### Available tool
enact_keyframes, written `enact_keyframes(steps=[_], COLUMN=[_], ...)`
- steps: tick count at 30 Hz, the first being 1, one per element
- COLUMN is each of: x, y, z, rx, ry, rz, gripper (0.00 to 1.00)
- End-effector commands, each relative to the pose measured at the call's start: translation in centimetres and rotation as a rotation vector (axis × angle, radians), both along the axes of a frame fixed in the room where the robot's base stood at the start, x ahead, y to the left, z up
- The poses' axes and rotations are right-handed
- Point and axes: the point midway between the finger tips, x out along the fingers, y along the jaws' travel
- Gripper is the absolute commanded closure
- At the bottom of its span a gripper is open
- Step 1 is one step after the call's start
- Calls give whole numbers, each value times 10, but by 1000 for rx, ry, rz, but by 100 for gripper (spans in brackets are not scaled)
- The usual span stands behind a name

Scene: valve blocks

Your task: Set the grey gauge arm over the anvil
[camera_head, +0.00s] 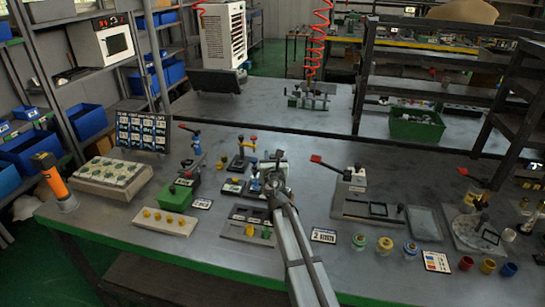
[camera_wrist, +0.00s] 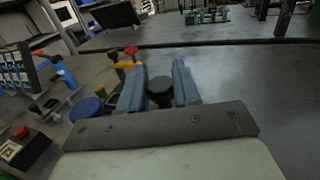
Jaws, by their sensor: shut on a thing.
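My gripper (camera_wrist: 160,74) shows in the wrist view as two blue-grey fingers, shut on a dark, round-topped piece (camera_wrist: 160,92) between them. This piece appears to belong to the grey gauge arm; the rest of it is hidden below the fingers. In the head view my gripper (camera_head: 273,172) is over the middle of the bench, at a small fixture with a blue knob (camera_head: 254,162). A blue round cap (camera_wrist: 86,108) stands left of the fingers in the wrist view. I cannot make out the anvil for certain, as my gripper and arm cover part of this spot.
Yellow-and-red-topped posts (camera_head: 241,141) stand just behind and left. A red-handled clamp fixture (camera_head: 348,182) is to the right, and a green block (camera_head: 183,194) to the left. Bare bench lies behind the clamp.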

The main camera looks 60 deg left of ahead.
Motion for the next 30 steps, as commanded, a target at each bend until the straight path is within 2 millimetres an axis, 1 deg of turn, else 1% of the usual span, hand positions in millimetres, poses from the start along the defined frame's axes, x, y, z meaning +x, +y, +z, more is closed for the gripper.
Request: enact_keyframes(steps=[20,21,27,30], x=[0,0,0,0], y=[0,0,0,0], z=[0,0,0,0], rx=[0,0,0,0], ry=[0,0,0,0], rz=[22,22,21,21], gripper=[100,66,47,47])
